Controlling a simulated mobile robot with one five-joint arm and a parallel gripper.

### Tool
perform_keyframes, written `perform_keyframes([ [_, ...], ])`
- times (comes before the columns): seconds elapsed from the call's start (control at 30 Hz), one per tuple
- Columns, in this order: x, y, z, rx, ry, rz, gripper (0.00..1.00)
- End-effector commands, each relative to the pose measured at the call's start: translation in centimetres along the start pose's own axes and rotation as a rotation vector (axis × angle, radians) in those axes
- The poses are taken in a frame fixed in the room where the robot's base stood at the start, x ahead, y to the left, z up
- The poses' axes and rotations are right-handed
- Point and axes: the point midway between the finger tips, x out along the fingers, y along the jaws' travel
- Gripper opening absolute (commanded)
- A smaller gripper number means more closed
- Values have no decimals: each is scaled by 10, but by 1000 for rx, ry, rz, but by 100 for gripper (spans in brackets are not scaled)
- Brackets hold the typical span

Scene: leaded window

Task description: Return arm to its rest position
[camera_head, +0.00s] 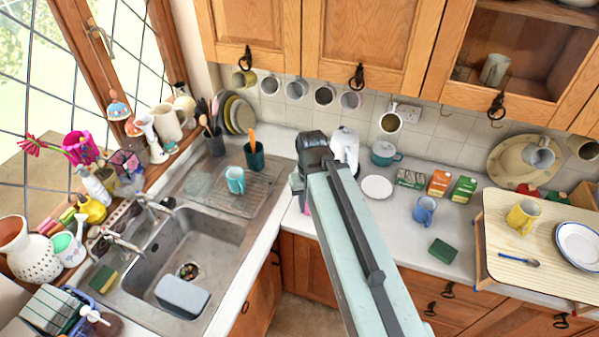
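My arm (355,245) reaches up from the bottom edge into the middle of the view, pale green with a dark strip along it. It ends in a dark joint (313,150) over the counter, just left of the white kettle (345,146). A dark part bends down at the left side of this joint. My gripper's fingers do not show; they are hidden behind the arm or out of view, so I cannot see whether anything is held.
The sink (190,255) and its drainer with a teal mug (235,180) lie left of the arm. A white plate (377,187), a blue mug (425,210) and a green sponge (442,250) lie right. A wooden tray (495,265) stands far right. Upper cabinets (370,40) hang behind.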

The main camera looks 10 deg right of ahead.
Motion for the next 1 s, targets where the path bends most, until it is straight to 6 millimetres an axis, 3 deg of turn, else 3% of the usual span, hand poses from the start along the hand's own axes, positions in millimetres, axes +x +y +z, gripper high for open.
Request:
perform_keyframes([
  [0.17,51,0,0,2,0,0,29],
  [0.4,169,1,0,3,1,0,29],
  [0.53,224,1,0,3,1,0,29],
  [0.63,242,1,0,4,1,0,29],
  [1.0,241,1,0,4,1,0,29],
])
